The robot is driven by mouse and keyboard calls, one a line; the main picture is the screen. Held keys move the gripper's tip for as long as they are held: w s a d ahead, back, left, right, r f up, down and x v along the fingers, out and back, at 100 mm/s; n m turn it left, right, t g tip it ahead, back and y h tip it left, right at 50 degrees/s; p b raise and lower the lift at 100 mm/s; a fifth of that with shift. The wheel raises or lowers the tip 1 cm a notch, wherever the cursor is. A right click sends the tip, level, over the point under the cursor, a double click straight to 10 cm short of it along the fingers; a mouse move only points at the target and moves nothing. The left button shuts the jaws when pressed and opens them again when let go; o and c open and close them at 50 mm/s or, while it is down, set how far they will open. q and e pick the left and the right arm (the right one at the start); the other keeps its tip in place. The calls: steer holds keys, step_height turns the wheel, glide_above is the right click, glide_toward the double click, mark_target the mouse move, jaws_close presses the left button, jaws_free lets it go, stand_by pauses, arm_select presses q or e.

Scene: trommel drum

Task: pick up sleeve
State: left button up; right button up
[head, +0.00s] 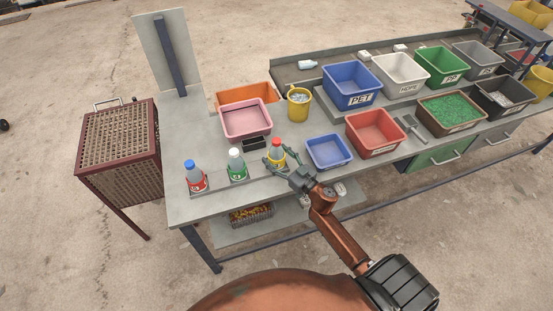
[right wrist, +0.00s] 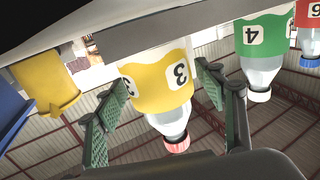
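A yellow sleeve (head: 277,160) marked 3 is around a clear bottle with a red cap (head: 276,142), standing upright near the table's front edge. In the right wrist view, which is upside down, the yellow sleeve (right wrist: 160,83) fills the middle. My right gripper (head: 279,158) is open, with its green fingers on either side of the sleeve. In the right wrist view, gaps show between the sleeve and both fingers of the gripper (right wrist: 162,92). A green sleeve (head: 237,172) and a red sleeve (head: 197,183) are around two other bottles to the left. My left gripper is out of view.
The grey table (head: 185,212) also holds a pink bin (head: 245,122), a small black box (head: 254,143), a yellow mug (head: 299,104), a blue tray (head: 328,152) just right of my gripper, and a red bin (head: 376,134). Labelled bins stand behind at the right.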

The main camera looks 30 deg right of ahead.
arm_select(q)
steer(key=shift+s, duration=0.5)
arm_select(e)
steer(key=c, duration=0.6)
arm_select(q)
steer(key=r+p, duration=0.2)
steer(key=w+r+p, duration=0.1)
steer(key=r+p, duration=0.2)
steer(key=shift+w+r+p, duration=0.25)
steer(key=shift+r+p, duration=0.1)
arm_select(e)
step_height(320, 180, up, 18)
steer(key=shift+r, duration=0.1)
